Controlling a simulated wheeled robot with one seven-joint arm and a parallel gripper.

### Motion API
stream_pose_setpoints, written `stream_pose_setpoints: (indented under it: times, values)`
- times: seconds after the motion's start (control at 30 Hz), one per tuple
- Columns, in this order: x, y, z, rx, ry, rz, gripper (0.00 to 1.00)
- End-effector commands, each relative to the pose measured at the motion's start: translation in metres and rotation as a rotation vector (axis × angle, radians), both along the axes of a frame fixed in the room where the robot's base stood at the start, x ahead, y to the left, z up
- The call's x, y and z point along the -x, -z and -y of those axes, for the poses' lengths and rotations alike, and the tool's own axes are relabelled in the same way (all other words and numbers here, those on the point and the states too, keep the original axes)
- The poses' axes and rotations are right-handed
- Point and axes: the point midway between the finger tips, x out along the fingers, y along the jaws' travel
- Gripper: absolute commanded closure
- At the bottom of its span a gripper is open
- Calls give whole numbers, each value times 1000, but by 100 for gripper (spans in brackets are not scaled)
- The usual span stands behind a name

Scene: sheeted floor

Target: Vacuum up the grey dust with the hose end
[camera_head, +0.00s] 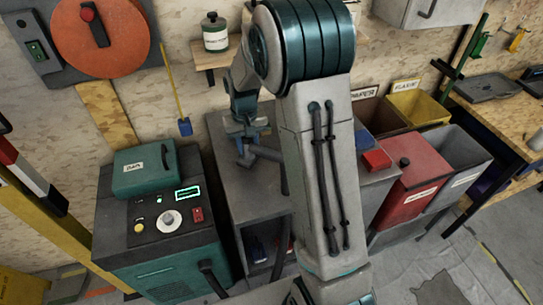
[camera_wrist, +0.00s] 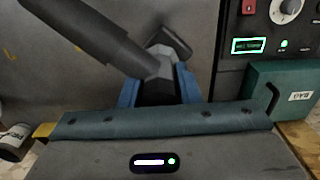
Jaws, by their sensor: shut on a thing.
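A dark grey patch, apparently the dust (camera_head: 437,289), lies on the floor at the lower right, well apart from the hose end. My arm hides part of the floor between.
The green machine has a lit display, a dial and a bag box (camera_head: 145,170). A grey cabinet (camera_head: 245,190) stands beside it. Red (camera_head: 412,180) and grey bins (camera_head: 460,155) line the wall at right, near a workbench (camera_head: 510,115). The floor in front of the bins looks open.

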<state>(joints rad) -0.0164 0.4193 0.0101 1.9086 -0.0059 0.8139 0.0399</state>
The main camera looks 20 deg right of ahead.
Motion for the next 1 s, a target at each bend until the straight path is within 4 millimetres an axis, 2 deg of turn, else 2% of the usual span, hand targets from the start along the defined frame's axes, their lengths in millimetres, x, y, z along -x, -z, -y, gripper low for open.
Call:
stream_pose_setpoints:
  times: [0.03,0.33,1.0]
  values:
    - [0,-9,0,0,0,2,99]
    - [0,-33,0,0,0,2,99]
    - [3,-34,2,0,1,1,99]
